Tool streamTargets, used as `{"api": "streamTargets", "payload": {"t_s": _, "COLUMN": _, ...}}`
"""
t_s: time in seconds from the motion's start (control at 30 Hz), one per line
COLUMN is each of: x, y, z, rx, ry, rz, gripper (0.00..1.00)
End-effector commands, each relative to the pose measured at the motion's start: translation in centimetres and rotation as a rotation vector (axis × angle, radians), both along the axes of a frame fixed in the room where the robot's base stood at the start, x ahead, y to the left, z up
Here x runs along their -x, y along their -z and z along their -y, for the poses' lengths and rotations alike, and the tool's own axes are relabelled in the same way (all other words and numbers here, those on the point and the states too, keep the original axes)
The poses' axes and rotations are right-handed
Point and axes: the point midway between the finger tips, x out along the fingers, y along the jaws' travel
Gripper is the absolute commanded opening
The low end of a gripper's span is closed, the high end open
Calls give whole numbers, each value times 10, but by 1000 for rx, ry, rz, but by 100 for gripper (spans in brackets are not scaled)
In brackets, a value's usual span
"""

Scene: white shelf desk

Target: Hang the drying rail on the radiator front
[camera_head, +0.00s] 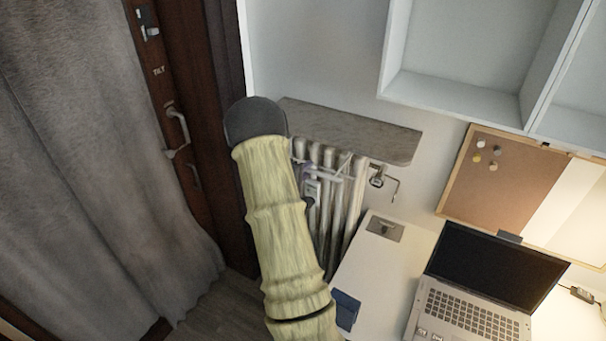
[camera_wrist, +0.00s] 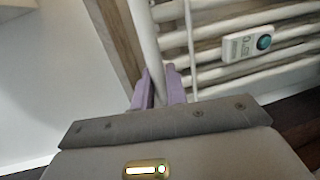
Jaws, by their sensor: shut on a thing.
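The radiator (camera_head: 353,198) is white and ribbed, under a grey stone ledge, partly hidden by my arm in the head view. Its ribs also fill the upper right of the wrist view (camera_wrist: 225,72). My gripper (camera_wrist: 158,76) has purple fingers, shut on a white rod of the drying rail (camera_wrist: 147,40). The rod runs up out of the wrist view, in front of the radiator's end. A thinner white bar (camera_wrist: 189,45) stands beside it, across the ribs. Most of the rail is out of view or hidden, and I cannot tell whether it touches the radiator.
The grey ledge (camera_head: 365,137) overhangs the radiator top. A small meter (camera_wrist: 248,44) sits on the ribs. A valve (camera_head: 377,180) is at the radiator's right. The desk (camera_head: 372,273) with a laptop (camera_head: 480,290) stands right. A curtain (camera_head: 95,170) and dark door frame are left.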

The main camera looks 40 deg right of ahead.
Motion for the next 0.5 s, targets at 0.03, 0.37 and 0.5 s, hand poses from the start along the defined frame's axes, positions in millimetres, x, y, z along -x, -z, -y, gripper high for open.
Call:
{"api": "streamTargets", "payload": {"t_s": 0.03, "x": 0, "y": 5, "z": -1, "rx": 0, "ry": -1, "rz": -2, "gripper": 0}}
{"api": "streamTargets", "payload": {"t_s": 0.37, "x": 0, "y": 23, "z": -1, "rx": 1, "ry": -1, "rz": -1, "gripper": 0}}
{"api": "streamTargets", "payload": {"t_s": 0.5, "x": 0, "y": 29, "z": -1, "rx": 1, "ry": -1, "rz": -1, "gripper": 0}}
